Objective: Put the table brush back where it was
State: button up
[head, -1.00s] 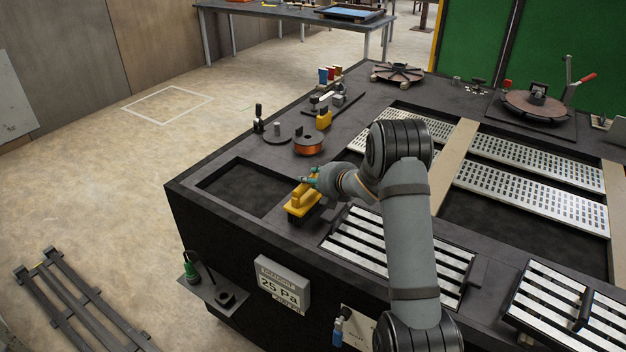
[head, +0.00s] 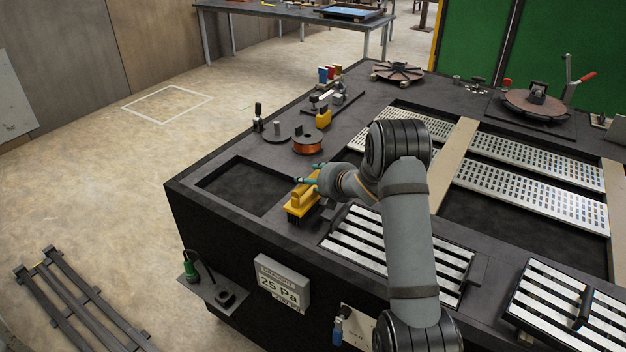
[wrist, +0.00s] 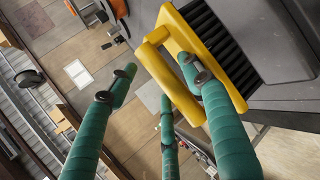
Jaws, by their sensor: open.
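The table brush (head: 299,204) is yellow with a loop handle and dark bristles. In the head view it stands bristles down on the dark table rim, between the empty recess and the front slatted grate. It also shows in the wrist view (wrist: 229,76), with its bristles at upper right. My gripper (head: 309,173) is at the brush's handle, its green fingers spread open. In the wrist view my gripper (wrist: 152,83) has one finger overlapping the handle and the other two to its left. Contact with the handle cannot be told.
The empty recess (head: 243,187) lies left of the brush and the slatted grate (head: 398,252) to its right. A copper-coloured spool (head: 308,144) and a yellow block (head: 323,119) stand behind. A gauge box (head: 282,284) hangs on the front face.

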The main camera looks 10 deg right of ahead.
jog(key=shift+r, duration=0.1)
jog(key=b+v, duration=0.2)
jog(key=v, duration=1)
